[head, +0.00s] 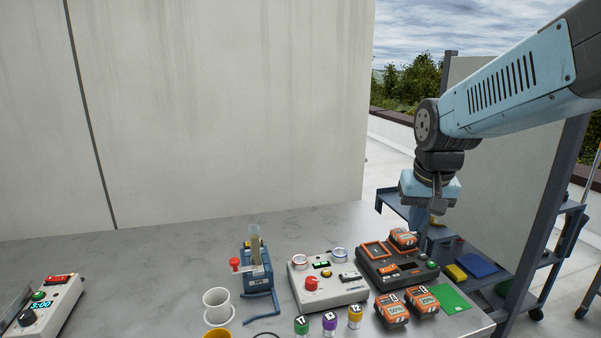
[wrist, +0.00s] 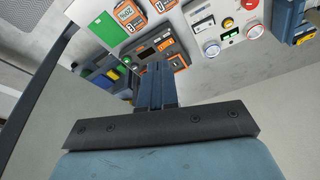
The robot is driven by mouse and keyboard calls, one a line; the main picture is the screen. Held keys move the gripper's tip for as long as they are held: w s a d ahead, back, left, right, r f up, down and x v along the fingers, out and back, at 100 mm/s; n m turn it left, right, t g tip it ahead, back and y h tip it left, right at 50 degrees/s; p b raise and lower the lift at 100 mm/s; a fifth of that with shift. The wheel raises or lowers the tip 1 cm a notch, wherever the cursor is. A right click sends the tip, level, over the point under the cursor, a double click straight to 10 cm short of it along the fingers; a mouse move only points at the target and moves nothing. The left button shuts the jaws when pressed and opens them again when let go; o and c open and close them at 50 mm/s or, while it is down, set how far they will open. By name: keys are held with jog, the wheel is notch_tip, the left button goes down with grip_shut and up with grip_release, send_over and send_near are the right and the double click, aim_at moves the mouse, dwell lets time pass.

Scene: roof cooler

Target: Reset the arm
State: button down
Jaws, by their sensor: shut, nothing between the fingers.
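My gripper (head: 421,220) hangs from the blue arm at the right of the head view, over the back right part of the table. Its fingers point down and are shut with nothing between them. In the wrist view the shut fingers (wrist: 154,84) reach toward the dark charger box. The charger (head: 378,277) sits below and just in front of the gripper, with an orange battery (head: 403,239) in one bay and an empty-looking bay beside it. The gripper appears apart from the charger.
Two orange batteries (head: 391,309) stand by a green card (head: 453,300) at the table's right edge. A shelf cart (head: 470,262) stands behind right. The back left table is clear.

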jog(key=s+r+n+t, duration=0.1)
jog(key=s+r+t, duration=0.1)
jog(key=s, duration=0.8)
jog(key=shift+s+d+r, duration=0.25)
jog(key=shift+s+r, duration=0.05)
jog(key=shift+r, duration=0.6)
jog(key=c, duration=1.8)
grip_release()
